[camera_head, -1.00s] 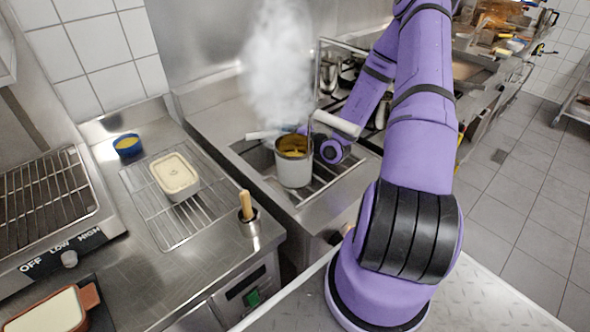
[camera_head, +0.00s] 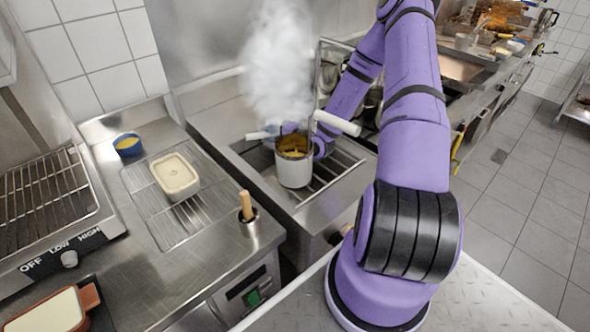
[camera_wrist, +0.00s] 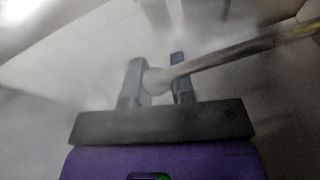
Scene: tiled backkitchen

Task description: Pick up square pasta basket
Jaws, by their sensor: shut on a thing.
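The square pasta basket cannot be clearly made out; two pale handles, one at the right (camera_head: 337,123) and one at the left (camera_head: 262,134), stick out near the pot's top. In the wrist view my gripper (camera_wrist: 158,78) is shut on a rod-like handle (camera_wrist: 225,54), whose pale end lies between the fingers. Which of the handles this is cannot be told. Steam blurs the wrist view, and in the head view the fingers are hidden behind the pot's rim and steam.
Steam (camera_head: 278,75) rises above the pot. A thin metal frame (camera_head: 317,75) stands behind it. On the left counter are a wire rack (camera_head: 165,225), a cream tub (camera_head: 175,176), a blue cup (camera_head: 128,145) and a wooden-handled tool in a metal holder (camera_head: 246,207).

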